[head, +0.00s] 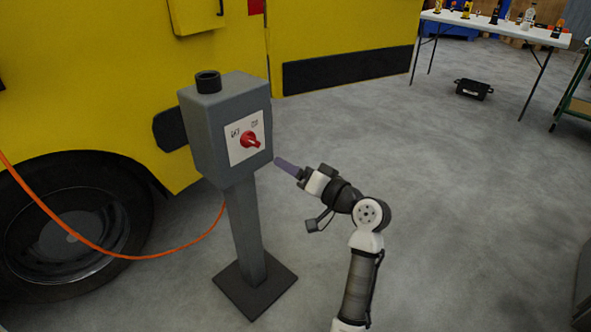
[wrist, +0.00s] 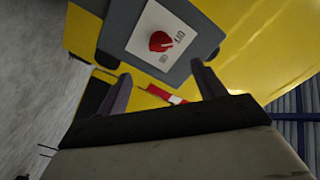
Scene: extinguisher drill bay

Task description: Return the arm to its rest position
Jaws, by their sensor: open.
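My gripper (head: 290,168) is at the end of my extended arm, just right of the grey switch box in the head view. In the wrist view my gripper (wrist: 163,92) shows two fingers spread apart with nothing between them. The grey switch box (head: 205,130) stands upright on a post, with a red rotary knob (head: 249,140) on a white plate. In the wrist view the red knob (wrist: 160,41) lies ahead of the fingers, apart from them. I cannot read the knob's setting for certain.
A yellow vehicle (head: 340,30) with a large black wheel (head: 75,225) stands behind the post. An orange hose (head: 120,256) hangs near the post, which has a dark base plate (head: 255,285). A table (head: 480,24) with items and a black crate (head: 474,89) are far right. Floor between is clear.

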